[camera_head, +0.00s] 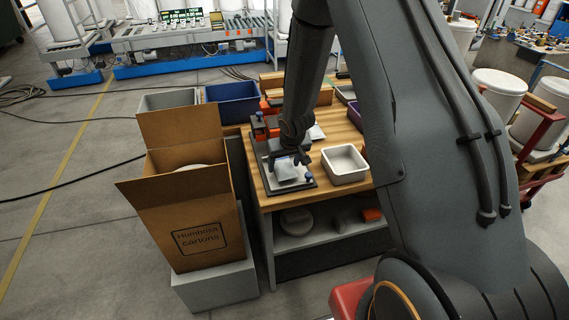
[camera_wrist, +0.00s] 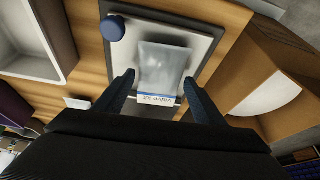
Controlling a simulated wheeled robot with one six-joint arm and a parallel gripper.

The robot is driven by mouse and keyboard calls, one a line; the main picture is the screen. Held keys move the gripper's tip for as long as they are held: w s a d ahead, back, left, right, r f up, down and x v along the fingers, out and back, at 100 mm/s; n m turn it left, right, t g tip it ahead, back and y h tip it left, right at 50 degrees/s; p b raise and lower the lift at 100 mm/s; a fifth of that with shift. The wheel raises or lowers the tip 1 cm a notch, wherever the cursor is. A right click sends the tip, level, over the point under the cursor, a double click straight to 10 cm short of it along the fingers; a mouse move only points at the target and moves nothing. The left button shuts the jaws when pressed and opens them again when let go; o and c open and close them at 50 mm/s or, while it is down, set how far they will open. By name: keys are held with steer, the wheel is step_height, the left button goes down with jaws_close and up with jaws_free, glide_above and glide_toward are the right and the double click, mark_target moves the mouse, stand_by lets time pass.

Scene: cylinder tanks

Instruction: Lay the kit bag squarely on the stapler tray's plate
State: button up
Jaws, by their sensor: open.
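The kit bag (camera_wrist: 164,66) is a clear-grey pouch with a white and blue label strip, lying over the stapler tray's pale plate (camera_wrist: 205,45) in the wrist view. Its sides run roughly parallel to the plate's edges. Its label end is close to the plate's near edge. The plate sits in a dark tray (camera_wrist: 180,17) with a round blue knob (camera_wrist: 112,28) at one corner. My gripper (camera_wrist: 158,79) is open, one finger on each side of the bag with gaps showing. In the head view my gripper (camera_head: 289,158) is low over the tray, partly hiding the bag (camera_head: 287,171).
A white bin (camera_head: 345,163) stands right of the tray on the wooden table (camera_head: 262,200). An open cardboard carton (camera_head: 190,225) stands close on the left. A blue bin (camera_head: 232,100) and red-orange items (camera_head: 258,124) are behind.

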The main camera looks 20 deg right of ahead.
steer(key=shift+r+p, duration=1.3)
steer(key=shift+p, duration=0.7)
steer(key=shift+r+p, duration=1.15)
steer(key=shift+p, duration=0.1)
steer(key=o, duration=0.6)
steer(key=shift+c, duration=0.2)
